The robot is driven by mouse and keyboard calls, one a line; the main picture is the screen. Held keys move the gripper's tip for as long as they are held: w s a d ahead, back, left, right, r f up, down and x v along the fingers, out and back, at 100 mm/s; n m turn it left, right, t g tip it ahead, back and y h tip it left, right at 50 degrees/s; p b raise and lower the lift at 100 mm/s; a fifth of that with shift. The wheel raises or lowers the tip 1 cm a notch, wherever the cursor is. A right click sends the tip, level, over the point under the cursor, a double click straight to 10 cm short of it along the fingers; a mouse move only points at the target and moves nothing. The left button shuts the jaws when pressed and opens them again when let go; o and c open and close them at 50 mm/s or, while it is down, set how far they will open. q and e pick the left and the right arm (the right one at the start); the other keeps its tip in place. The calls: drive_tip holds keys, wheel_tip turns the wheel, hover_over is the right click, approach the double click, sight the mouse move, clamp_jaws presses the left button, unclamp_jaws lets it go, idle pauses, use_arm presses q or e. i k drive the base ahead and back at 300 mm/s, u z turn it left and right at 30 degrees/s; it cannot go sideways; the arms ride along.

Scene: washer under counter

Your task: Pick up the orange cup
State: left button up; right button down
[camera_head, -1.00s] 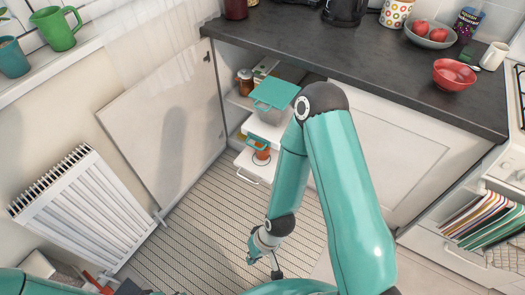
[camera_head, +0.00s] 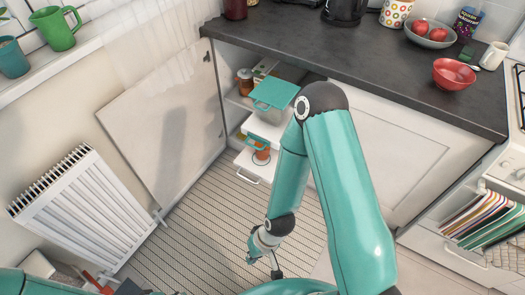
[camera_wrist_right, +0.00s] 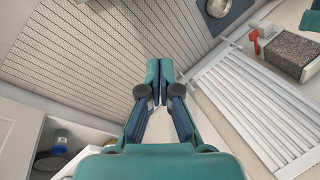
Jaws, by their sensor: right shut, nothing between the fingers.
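A small orange cup (camera_head: 262,153) stands in the low pull-out drawer (camera_head: 250,165) of the open cabinet under the counter. Its upper part is close under a teal-handled item, and my arm passes just right of it. My right gripper (camera_head: 263,265) hangs over the patterned floor, in front of and below the drawer in the picture, well apart from the cup. In the right wrist view the right gripper (camera_wrist_right: 159,72) has its fingertips together and holds nothing. The cup is not identifiable there. Part of my left arm shows at bottom left; its gripper is not visible.
The cabinet door (camera_head: 160,120) is swung open to the left. A white radiator (camera_head: 80,215) stands by the left wall. The patterned floor (camera_head: 185,235) between is clear. A red bowl (camera_head: 454,75) is on the counter.

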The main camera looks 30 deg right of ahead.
sight(261, 155)
drive_tip(key=k, duration=0.6)
drive_tip(key=z, duration=0.45)
drive_tip(key=i, duration=0.75)
drive_tip(key=z, duration=0.45)
drive_tip(key=i, duration=0.65)
drive_tip(key=z, duration=0.05)
